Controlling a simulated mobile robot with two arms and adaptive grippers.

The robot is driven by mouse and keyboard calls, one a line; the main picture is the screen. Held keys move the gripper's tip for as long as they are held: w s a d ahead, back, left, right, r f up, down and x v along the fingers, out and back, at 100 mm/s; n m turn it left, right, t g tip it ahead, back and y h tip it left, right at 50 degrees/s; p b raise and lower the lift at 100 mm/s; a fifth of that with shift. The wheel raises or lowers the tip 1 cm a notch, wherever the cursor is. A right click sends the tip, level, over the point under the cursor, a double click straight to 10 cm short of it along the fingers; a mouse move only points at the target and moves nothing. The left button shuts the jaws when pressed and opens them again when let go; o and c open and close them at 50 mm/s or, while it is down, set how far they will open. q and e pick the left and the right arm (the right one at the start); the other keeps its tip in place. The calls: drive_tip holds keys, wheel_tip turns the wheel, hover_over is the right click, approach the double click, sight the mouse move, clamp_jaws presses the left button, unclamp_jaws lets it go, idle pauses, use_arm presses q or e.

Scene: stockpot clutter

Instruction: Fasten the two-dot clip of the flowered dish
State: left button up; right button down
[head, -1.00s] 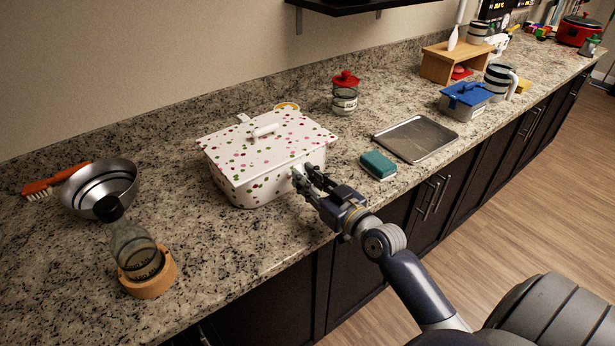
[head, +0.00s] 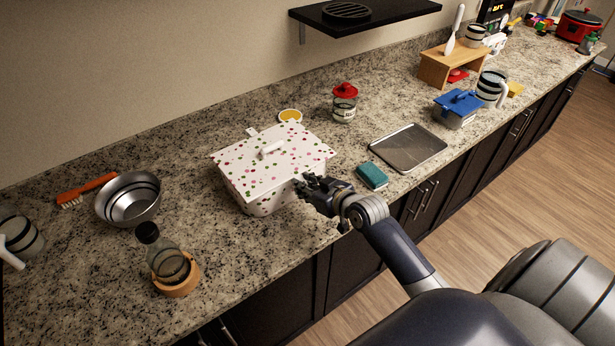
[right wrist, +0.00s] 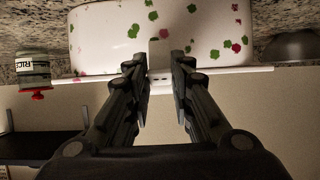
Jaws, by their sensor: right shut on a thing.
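The flowered dish (head: 262,195) is a white box with pink, red and green blotches. Its matching lid (head: 285,150) with a white handle lies on top. My right gripper (head: 303,184) is at the dish's near right side, just under the lid's edge. Another white tab (head: 251,131) sticks up at the back left. My left gripper is out of view.
A teal sponge (head: 372,175) and a metal tray (head: 408,148) lie to the right. A red-lidded jar (head: 344,103) and a yellow-topped round thing (head: 290,116) stand behind. A metal bowl (head: 128,199) and a bottle (head: 168,262) in a wooden ring are left.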

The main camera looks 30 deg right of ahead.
drive_tip(key=shift+w+r+g+p, duration=0.45)
drive_tip(key=shift+r+g+p, duration=0.15)
drive_tip(key=shift+g, duration=0.2)
drive_tip(key=shift+w+a+r+g, duration=0.15)
drive_tip(key=shift+w+g, duration=0.3)
drive_tip(key=shift+g, duration=0.55)
drive_tip(key=c, duration=1.4)
unclamp_jaws()
drive_tip(key=v, duration=1.1)
drive_tip(key=shift+r, duration=0.5)
drive_tip(key=shift+s+a, duration=0.15)
drive_tip(key=shift+s, duration=0.05)
